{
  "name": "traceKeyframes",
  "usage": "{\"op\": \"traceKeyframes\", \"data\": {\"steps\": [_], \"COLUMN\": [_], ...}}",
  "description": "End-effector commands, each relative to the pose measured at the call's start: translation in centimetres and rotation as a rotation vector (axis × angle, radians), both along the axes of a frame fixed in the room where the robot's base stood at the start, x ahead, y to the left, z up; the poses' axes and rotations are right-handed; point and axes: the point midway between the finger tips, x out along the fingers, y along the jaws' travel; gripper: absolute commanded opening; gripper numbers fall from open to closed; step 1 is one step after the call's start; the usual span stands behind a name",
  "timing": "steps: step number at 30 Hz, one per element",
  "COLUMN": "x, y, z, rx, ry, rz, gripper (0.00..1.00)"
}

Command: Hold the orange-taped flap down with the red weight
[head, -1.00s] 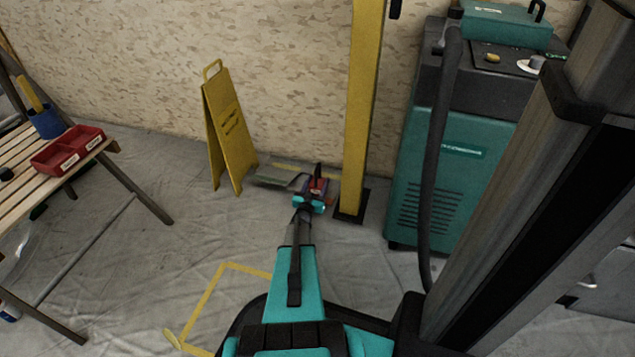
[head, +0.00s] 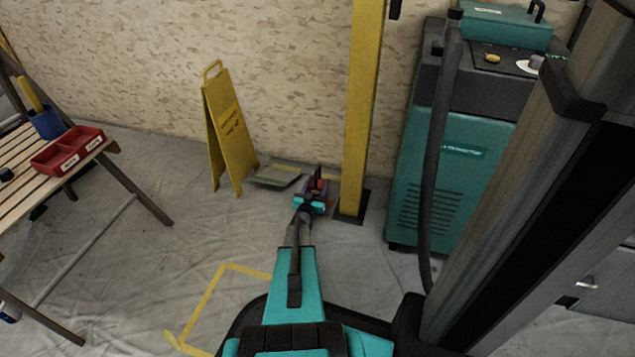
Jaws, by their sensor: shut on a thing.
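My gripper (head: 313,196) is low at the floor, left of the base of the yellow post, and is shut on the red weight (head: 319,185). The weight is small, red with a dark upright handle, and partly hidden by the gripper. A grey-green flap (head: 278,178) lies on the floor just left of the gripper, with a yellowish tape strip along its far edge. I cannot clearly make out orange tape. Whether the weight touches the floor or sheet beneath it is hidden.
A yellow folding sign (head: 226,135) stands left of the flap. The yellow post (head: 363,110) rises close on the right, with a teal machine (head: 445,160) and hose beyond. A slatted bench (head: 25,160) with a red tray (head: 68,150) is at far left.

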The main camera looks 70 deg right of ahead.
Motion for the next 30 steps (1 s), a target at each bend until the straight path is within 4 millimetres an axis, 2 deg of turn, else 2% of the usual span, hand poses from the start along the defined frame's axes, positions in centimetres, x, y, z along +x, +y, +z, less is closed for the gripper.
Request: {"op": "traceKeyframes", "data": {"steps": [1,2,3,6,20,26,30], "x": [-0.1,-0.1,-0.1,-0.1,-0.1,-0.1,0.0], "y": [-0.5,-0.5,-0.5,-0.5,0.1,2.0,4.0], "z": [-3.3,-3.3,-3.3,-3.3,-3.5,-2.6,-1.7], "rx": [0.020,0.020,0.020,0.020,0.028,0.021,0.016], "ry": [-0.008,-0.008,-0.008,-0.008,-0.009,-0.009,-0.009], "rz": [-0.004,-0.004,-0.004,-0.004,-0.003,-0.001,0.002], "gripper": [0.00,0.00,0.53,0.70,0.72,0.72,0.72]}}
